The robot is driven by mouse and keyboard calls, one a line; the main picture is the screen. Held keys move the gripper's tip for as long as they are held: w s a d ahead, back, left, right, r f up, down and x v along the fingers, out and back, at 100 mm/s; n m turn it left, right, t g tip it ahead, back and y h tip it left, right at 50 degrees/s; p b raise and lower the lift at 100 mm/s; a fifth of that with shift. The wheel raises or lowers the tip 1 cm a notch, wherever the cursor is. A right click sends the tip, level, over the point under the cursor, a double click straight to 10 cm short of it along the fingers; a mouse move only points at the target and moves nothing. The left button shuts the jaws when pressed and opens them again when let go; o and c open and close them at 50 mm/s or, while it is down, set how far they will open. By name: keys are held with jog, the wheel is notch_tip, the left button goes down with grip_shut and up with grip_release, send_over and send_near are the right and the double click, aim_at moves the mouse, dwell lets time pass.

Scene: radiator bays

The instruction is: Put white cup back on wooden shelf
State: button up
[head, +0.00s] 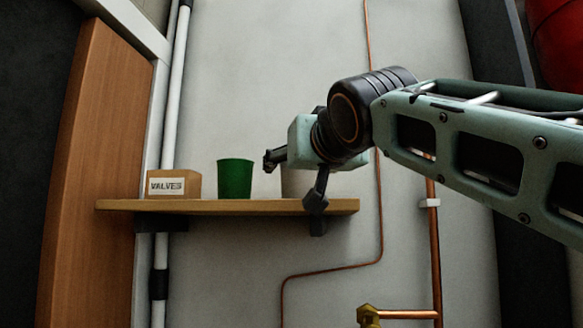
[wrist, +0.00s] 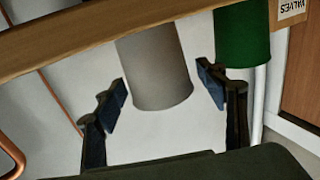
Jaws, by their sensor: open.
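The white cup (wrist: 155,65) shows in the wrist view between the two fingers of my gripper (wrist: 164,88), with a visible space on each side. In the head view only a pale strip of the white cup (head: 293,184) shows behind my gripper (head: 292,180); the rest is hidden. The cup appears to stand upright on the wooden shelf (head: 250,207), toward its right end. The shelf also shows along the top of the wrist view (wrist: 60,38). My gripper is open, with its fingers on either side of the cup.
A green cup (head: 235,178) stands on the shelf left of the white cup. A box labelled VALVES (head: 174,184) sits at the shelf's left end. A copper pipe (head: 380,220) runs down the wall to the right. A wooden panel (head: 95,170) stands at the left.

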jog(key=shift+r, duration=0.2)
jog(key=s+d+b, duration=0.2)
jog(key=s+b, duration=0.1)
jog(key=s, duration=0.9)
jog(key=shift+d, duration=0.15)
jog(key=shift+w, duration=0.1)
